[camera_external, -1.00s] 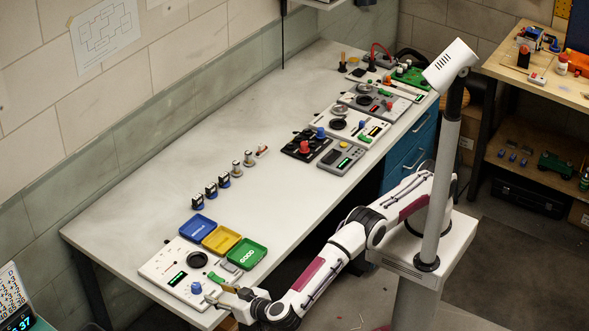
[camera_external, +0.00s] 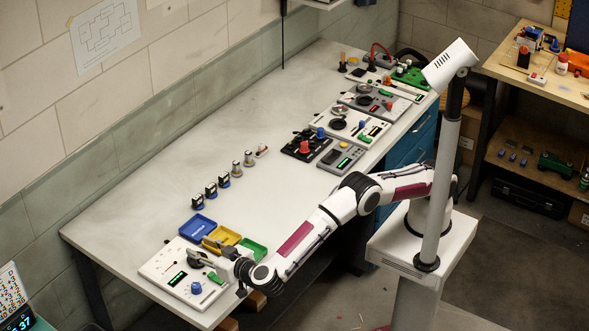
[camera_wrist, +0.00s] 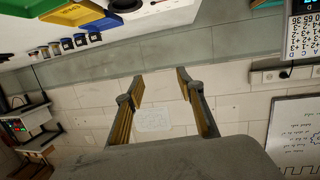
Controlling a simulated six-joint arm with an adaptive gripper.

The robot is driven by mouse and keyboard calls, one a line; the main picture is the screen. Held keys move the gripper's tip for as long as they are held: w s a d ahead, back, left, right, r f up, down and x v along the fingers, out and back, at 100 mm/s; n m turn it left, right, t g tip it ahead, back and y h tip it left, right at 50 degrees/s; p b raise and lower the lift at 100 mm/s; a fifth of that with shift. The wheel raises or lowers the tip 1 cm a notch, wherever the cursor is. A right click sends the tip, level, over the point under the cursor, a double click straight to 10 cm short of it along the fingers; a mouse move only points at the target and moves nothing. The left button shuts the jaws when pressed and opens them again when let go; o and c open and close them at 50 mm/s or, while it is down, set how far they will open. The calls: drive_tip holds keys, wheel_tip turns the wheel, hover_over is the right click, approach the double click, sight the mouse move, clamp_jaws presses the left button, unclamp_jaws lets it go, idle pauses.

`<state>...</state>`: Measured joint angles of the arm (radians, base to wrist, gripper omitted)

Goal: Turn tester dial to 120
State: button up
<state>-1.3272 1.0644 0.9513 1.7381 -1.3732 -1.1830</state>
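The tester (camera_external: 160,268) is a white panel at the near left end of the bench. It has a blue dial knob (camera_external: 196,288) near its front edge and a small green-lit display (camera_external: 177,279), whose digits are too small to read. My gripper (camera_external: 192,256) is over the back right part of the tester, apart from the blue knob, and partly covers the panel. In the wrist view my gripper (camera_wrist: 160,82) is open, with nothing between its fingers. The wrist camera faces the wall, and the knob is not seen there.
Blue (camera_external: 198,226), yellow (camera_external: 221,239) and green (camera_external: 252,250) trays sit right behind the tester. A row of small servos (camera_external: 224,180) stands farther back. More panels with knobs (camera_external: 305,147) lie at the far right.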

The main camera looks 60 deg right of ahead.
drive_tip(key=w+d+r+n+t+y, duration=0.1)
drive_tip(key=w+r+n+y, duration=0.1)
drive_tip(key=w, duration=0.1)
drive_tip(key=n+g+y, duration=0.5)
drive_tip(key=n+y, duration=0.2)
drive_tip(key=y, duration=0.1)
approach(197, 285)
drive_tip(key=shift+w+a+f, duration=0.15)
drive_tip(key=shift+w+a, duration=0.1)
drive_tip(key=shift+w, duration=0.35)
drive_tip(key=shift+w+a+f, duration=0.15)
drive_tip(key=shift+w+a, duration=0.05)
drive_tip(key=shift+w, duration=0.4)
drive_tip(key=shift+s+a+f+g, duration=0.15)
drive_tip(key=shift+s+f+g, duration=0.05)
drive_tip(key=shift+g, duration=0.1)
drive_tip(key=shift+w, duration=0.1)
drive_tip(key=shift+x, duration=3.85)
drive_tip(key=shift+a+r, duration=0.1)
